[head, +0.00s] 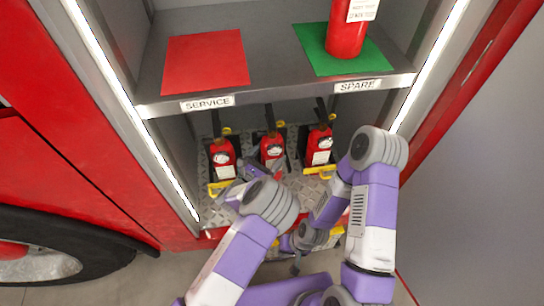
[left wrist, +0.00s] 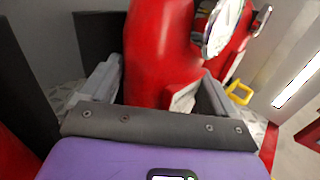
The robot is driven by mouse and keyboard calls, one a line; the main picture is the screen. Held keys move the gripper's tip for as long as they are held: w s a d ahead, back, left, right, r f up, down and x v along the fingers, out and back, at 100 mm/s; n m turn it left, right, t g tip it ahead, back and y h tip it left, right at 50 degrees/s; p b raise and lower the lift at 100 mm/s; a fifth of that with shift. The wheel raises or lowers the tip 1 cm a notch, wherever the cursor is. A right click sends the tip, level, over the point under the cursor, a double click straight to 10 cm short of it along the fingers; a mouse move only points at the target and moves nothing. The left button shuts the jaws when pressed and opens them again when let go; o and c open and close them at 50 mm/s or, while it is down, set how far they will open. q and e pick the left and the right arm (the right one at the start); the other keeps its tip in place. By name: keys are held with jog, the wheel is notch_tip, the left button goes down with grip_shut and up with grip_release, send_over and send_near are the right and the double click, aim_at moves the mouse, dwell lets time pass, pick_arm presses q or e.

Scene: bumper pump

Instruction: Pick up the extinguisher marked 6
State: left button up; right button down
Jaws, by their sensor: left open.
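Three red extinguishers stand in a row in the lower bay: a left one (head: 222,152), a middle one (head: 271,148) and a right one (head: 320,142). Their white labels are too small to read, so I cannot tell which is marked 6. My left gripper (head: 254,176) is in front of the left and middle ones, partly hidden by its own wrist. In the left wrist view its open fingers (left wrist: 158,98) stand on either side of a red extinguisher (left wrist: 158,50) with a round gauge. Contact is unclear. My right gripper (head: 297,262) is low in front of the bay; its jaws are unclear.
The shelf above holds a red mat (head: 206,62) over a SERVICE label and a green mat (head: 318,55) over a SPARE label. Another red extinguisher (head: 346,38) stands on the green mat. Yellow brackets (head: 221,187) front the lower bay. Lit side posts flank it.

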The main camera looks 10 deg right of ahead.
pick_arm(q)
grip_shut()
jog(key=shift+r, duration=0.25)
dwell(0.3)
jog(key=shift+r, duration=0.1)
